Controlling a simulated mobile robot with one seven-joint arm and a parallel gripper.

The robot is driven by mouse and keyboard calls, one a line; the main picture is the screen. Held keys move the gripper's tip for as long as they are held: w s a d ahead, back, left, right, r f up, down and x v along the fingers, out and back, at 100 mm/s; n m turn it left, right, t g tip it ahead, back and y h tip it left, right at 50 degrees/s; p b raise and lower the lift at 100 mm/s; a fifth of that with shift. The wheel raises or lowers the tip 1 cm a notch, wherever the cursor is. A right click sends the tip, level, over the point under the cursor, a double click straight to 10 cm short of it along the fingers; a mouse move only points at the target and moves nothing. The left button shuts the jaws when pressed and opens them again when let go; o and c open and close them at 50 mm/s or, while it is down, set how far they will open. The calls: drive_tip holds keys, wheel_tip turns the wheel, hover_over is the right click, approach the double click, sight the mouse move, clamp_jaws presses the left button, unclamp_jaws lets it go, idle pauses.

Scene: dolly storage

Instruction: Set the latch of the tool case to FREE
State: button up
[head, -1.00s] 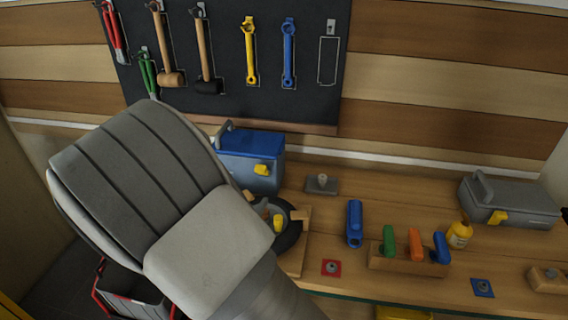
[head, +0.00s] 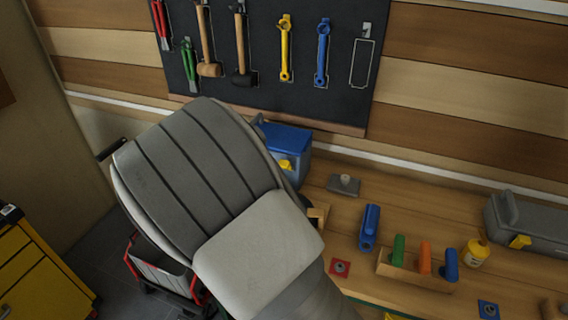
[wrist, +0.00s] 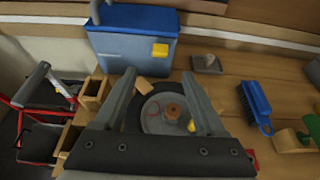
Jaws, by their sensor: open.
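A blue case (head: 298,151) with a yellow latch (head: 285,166) stands at the back of the bench, partly hidden by my arm in the head view. In the wrist view the blue case (wrist: 120,53) shows its yellow latch (wrist: 160,50) on the front face. A grey case (head: 532,229) with a yellow latch (head: 520,241) stands at the far right. I cannot tell which is the tool case, nor read the latch settings. My gripper (wrist: 159,76) is open and empty, pointing towards the blue case, apart from it. In the head view the gripper is hidden.
A dark wheel (wrist: 170,111) lies below my fingers. Wooden bins (wrist: 92,91) stand left of it. A blue brush (wrist: 256,104) and a rack of coloured handles (head: 415,270) lie to the right. A red-framed dolly (head: 165,270) and yellow cabinet (head: 38,270) stand left.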

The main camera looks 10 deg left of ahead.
drive_tip(key=p+x, duration=0.2)
drive_tip(key=x, duration=1.1)
drive_tip(key=shift+w, duration=0.4)
drive_tip(key=shift+d, duration=0.15)
